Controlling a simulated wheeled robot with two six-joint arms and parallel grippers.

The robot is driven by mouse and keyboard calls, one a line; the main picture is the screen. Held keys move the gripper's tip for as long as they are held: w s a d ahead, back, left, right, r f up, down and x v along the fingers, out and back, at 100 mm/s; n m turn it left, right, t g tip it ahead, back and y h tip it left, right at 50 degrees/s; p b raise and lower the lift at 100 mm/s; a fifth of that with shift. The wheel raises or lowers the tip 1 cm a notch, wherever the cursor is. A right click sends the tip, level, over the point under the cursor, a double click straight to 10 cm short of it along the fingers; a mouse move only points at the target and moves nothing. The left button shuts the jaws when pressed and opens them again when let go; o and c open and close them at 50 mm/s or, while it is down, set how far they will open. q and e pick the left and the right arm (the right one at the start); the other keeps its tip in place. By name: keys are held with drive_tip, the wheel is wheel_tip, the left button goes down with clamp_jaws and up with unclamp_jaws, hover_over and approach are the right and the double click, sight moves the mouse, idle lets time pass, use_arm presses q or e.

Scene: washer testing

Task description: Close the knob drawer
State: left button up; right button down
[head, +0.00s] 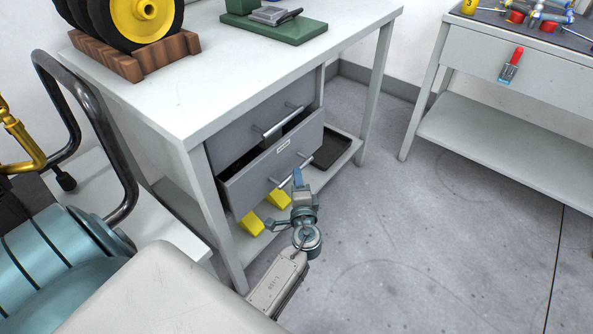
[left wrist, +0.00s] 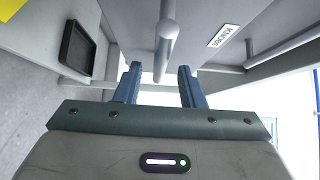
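The knob drawer (head: 265,165) is the lower grey drawer under the white bench, pulled part way out with its dark inside showing. Its label (head: 283,144) reads KNOBS in the left wrist view (left wrist: 223,36). Its bar handle (head: 281,180) runs across the front. My left gripper (head: 298,180) is in front of the drawer, close to the handle. In the left wrist view my blue fingers (left wrist: 160,80) are spread apart, with the handle (left wrist: 168,35) in line with the gap. I cannot tell whether they touch it. My right gripper is not in view.
An upper drawer with its own handle (head: 283,119) looks shut. The bench's lower shelf holds a black tray (head: 332,150) and yellow items (head: 252,223). A second bench (head: 500,165) stands to the right. The floor between the benches is clear.

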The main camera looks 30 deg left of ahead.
use_arm(q)
drive_tip(key=shift+x, duration=1.9)
drive_tip(key=shift+a, duration=0.1)
clamp_jaws()
